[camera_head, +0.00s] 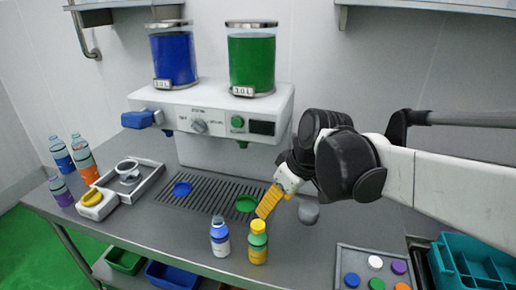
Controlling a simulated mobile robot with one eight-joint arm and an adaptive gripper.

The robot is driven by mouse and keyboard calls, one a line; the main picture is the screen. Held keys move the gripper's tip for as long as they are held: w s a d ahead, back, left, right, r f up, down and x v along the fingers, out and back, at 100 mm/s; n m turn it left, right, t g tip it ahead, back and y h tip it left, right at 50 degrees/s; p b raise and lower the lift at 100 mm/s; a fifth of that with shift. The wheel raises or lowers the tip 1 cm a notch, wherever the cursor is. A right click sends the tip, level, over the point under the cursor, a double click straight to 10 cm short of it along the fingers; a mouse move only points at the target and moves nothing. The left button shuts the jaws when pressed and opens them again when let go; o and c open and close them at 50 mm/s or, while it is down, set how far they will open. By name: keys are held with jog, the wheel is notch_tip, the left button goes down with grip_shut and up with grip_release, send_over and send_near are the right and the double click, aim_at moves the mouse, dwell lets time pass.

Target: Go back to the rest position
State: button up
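My gripper (267,205) has yellow fingers that point down and left over the counter, at the right end of the drip grate. Its tips show just above and behind a bottle with a yellow cap (258,244) in this view; I cannot tell whether they touch it. The fingers overlap from this angle, so their opening is unclear, and no held object shows. My white and black arm comes in from the right. A bottle with a blue cap (220,237) stands upright to the left of the yellow-capped one.
A white dispenser (215,110) carries a blue tank (173,58) and a green tank (251,62). A grate (213,197) holds blue and green discs. Several bottles and a tray (140,180) are at left. A cap tray (345,253) and teal crate (450,275) are at right.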

jog(key=s+d+f+m+t+h+b, duration=0.1)
jog(key=s+d+f+m+t+h, duration=0.2)
jog(key=s+d+m, duration=0.5)
jog(key=s+d, duration=0.3)
jog(key=s, duration=0.2)
jog(key=shift+s+d+f+t+b, duration=0.25)
jog(key=shift+s+f+t+b, duration=0.1)
jog(key=shift+t, duration=0.05)
